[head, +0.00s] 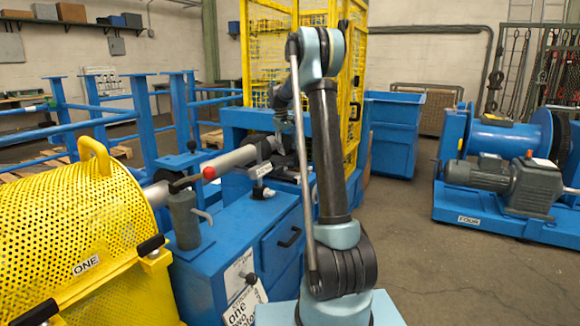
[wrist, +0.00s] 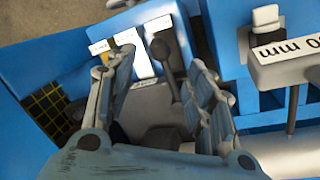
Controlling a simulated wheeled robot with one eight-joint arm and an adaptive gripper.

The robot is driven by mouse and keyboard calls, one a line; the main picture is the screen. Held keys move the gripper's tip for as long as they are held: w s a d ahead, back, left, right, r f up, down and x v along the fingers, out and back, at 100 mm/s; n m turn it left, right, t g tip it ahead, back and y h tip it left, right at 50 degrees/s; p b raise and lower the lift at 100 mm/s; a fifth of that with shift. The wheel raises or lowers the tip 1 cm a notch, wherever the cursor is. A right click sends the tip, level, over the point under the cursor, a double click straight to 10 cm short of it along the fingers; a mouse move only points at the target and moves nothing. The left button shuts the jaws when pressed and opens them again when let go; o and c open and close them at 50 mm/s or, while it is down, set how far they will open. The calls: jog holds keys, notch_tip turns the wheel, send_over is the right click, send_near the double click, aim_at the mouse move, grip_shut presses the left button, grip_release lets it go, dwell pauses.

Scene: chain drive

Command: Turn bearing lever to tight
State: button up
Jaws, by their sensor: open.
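In the wrist view a dark lever (wrist: 171,72) with a rounded knob end rises from a grey base on a blue housing. Several white label plates, one a white panel (wrist: 142,58), stand beside it; their print is too small to read. My gripper (wrist: 162,60) is open, one finger left of the lever and one right of it, with no clear contact. In the head view my gripper (head: 283,146) is mostly dark and partly hidden behind my arm, at the blue machine beyond the pale shaft. The lever cannot be made out there.
A pale shaft (head: 232,161) runs toward my gripper from the yellow mesh guard (head: 85,225). A red knob (head: 208,173) sits beside the shaft. A plate marked "mm" (wrist: 288,58) stands close right of my fingers.

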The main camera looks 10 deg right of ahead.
aim_at(281, 164)
jog(key=f, duration=0.3)
jog(key=d+f, duration=0.1)
jog(key=f, duration=0.4)
jog(key=shift+w+d+f, duration=0.3)
grip_shut()
